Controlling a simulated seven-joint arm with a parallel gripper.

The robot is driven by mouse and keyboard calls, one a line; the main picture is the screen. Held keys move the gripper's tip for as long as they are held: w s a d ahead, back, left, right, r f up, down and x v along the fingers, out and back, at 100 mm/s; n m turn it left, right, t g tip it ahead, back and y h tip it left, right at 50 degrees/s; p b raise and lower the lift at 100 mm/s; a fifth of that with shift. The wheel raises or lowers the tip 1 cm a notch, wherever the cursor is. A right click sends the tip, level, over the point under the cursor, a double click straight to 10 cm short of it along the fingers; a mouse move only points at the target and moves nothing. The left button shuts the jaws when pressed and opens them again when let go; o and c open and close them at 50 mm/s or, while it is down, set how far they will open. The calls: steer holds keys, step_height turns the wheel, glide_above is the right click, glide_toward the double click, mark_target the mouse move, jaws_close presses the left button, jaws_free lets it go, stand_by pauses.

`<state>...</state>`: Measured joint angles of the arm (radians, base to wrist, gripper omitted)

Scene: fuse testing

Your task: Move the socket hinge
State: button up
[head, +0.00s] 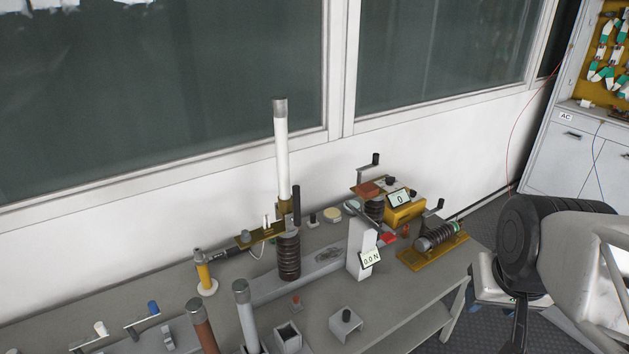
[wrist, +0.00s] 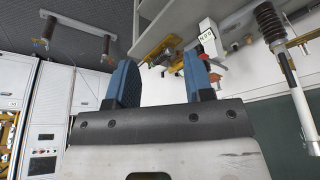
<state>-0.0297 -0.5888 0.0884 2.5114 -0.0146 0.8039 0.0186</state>
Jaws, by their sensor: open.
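I cannot tell for sure which part is the socket hinge. In the head view, a brown ribbed insulator (head: 289,258) stands on the table with a brass-coloured bracket (head: 262,236) on top. A white tube (head: 282,155) with a grey cap stands upright at that bracket. An insulator and white tube also show, tilted, in the wrist view at the right (wrist: 290,72). My gripper (wrist: 162,82) shows two blue finger pads, apart, with nothing between them. It is well away from the table. Its fingers do not show clearly in the head view, where my arm is at the right.
The grey table (head: 406,298) also bears a white post with a "0.0 N" display (head: 371,258), a yellow device (head: 404,212) with cranks, and a yellow-based ribbed coil (head: 434,238). More tubes (head: 245,315) stand at the front. A window wall is behind. White cabinets (head: 571,155) stand at right.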

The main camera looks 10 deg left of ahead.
steer(key=w+a+f+n+t+y, duration=0.15)
steer(key=w+a+t, duration=0.4)
steer(key=w, duration=0.75)
steer(key=n+t+y, duration=0.5)
steer(key=t+y, duration=0.1)
steer(key=y, duration=0.3)
glide_toward(298, 194)
steer(key=shift+h, duration=0.25)
steer(key=x, duration=0.5)
steer(key=shift+a+r, duration=0.1)
steer(key=shift+r, duration=0.05)
steer(key=shift+a, duration=0.1)
steer(key=shift+x, duration=3.8)
